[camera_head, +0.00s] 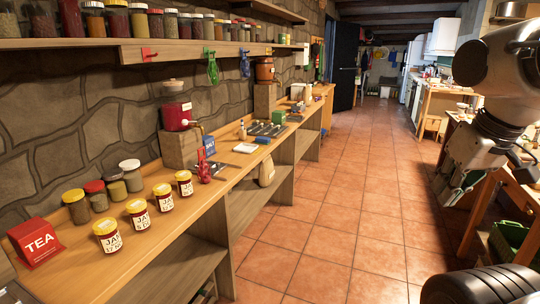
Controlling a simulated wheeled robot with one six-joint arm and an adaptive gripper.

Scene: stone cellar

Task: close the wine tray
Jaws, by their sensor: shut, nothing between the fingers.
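I cannot pick out a wine tray for certain in the head view. No wine bottles are clearly visible either. My gripper (452,190) hangs at the right side, pointing down over the tiled floor. Its fingers are shut and empty, and it is apart from the counter on the left. My arm hides part of the worktable behind it.
A long wooden counter (150,250) runs along the left stone wall, with jars, a red TEA box (36,243) and a red dispenser (177,116). Shelves with jars (60,43) hang above. The tiled floor (345,200) is clear down the middle. A green crate (512,243) is at right.

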